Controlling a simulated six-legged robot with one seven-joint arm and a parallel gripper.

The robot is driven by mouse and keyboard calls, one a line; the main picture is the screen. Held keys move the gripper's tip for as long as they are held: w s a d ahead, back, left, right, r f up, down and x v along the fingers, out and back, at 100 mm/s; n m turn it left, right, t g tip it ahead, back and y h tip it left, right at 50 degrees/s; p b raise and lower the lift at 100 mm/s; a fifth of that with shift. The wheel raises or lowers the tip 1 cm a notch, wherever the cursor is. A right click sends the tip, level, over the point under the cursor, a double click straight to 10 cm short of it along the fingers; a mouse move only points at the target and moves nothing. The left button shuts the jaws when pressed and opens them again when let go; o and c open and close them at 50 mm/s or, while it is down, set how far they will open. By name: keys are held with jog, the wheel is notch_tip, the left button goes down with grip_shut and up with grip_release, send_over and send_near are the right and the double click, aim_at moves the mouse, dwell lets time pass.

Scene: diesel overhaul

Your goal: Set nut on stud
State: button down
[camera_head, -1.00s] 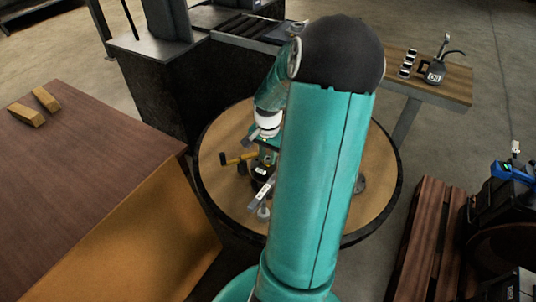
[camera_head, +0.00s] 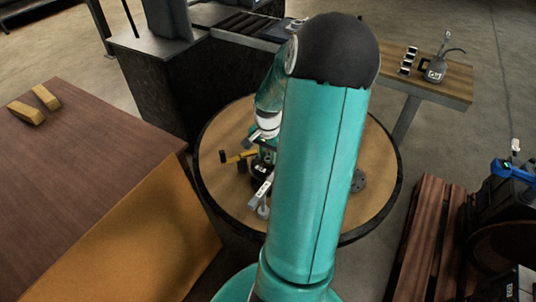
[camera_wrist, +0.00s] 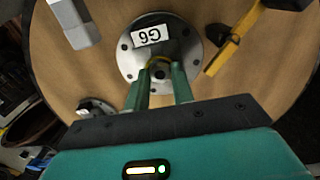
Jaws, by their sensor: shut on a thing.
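In the wrist view my gripper (camera_wrist: 164,68) points at a round grey metal flange labelled G6 (camera_wrist: 135,55). The flange has several bolt holes around its rim and lies on the round table. I cannot tell whether the nut touches the flange or surrounds a stud; no stud shows clearly.
The round wooden table (camera_head: 225,205) also carries a yellow-handled tool (camera_wrist: 228,45), a grey block (camera_wrist: 75,22) and a small metal part (camera_wrist: 95,107). A brown bench (camera_head: 90,150) stands left, a dark machine (camera_head: 165,85) behind, and a side table with a can (camera_head: 435,72) at back right.

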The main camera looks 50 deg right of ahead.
jog(key=c, duration=1.1)
grip_release()
jog(key=shift+r, duration=0.1)
